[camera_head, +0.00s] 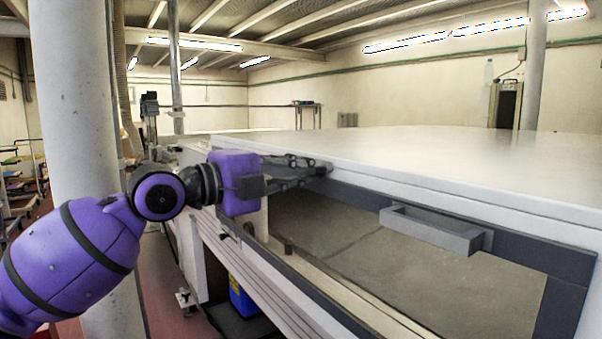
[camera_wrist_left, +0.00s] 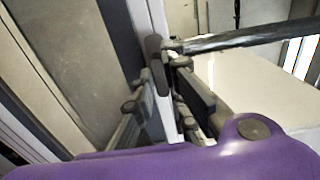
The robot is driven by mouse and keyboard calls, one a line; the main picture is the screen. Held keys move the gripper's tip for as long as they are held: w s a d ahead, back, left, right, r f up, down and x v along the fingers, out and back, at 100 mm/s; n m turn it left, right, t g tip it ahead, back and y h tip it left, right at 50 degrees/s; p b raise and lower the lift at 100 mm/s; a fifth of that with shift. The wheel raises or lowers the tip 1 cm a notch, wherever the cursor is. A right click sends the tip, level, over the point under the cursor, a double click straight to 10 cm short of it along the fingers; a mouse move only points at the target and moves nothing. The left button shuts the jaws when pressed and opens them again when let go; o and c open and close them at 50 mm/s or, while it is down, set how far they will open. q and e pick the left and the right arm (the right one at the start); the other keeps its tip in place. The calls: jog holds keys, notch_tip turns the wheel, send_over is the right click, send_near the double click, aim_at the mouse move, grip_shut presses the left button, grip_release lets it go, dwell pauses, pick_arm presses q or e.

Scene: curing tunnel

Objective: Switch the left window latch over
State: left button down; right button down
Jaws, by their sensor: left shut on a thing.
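The window (camera_head: 370,240) is a pane in a dark frame on the side of the long white tunnel, with a grey box-like handle (camera_head: 430,232) on its top rail. My left gripper (camera_head: 318,168) reaches to the window's upper left corner. In the left wrist view its fingers (camera_wrist_left: 166,75) close around a small dark bar, which appears to be the left latch (camera_wrist_left: 153,52), at the pale edge of the tunnel. In the head view the gripper covers the latch, so its setting cannot be told. My right gripper is not in view.
The white tunnel top (camera_head: 430,160) extends above and behind the window. A thick grey column (camera_head: 82,120) stands close behind my left arm. A blue container (camera_head: 243,298) is low beneath the tunnel. The floor to its left is reddish.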

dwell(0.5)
pick_arm(q)
jog(key=c, duration=1.8)
grip_release()
jog(key=shift+o, duration=0.2)
jog(key=v, duration=1.2)
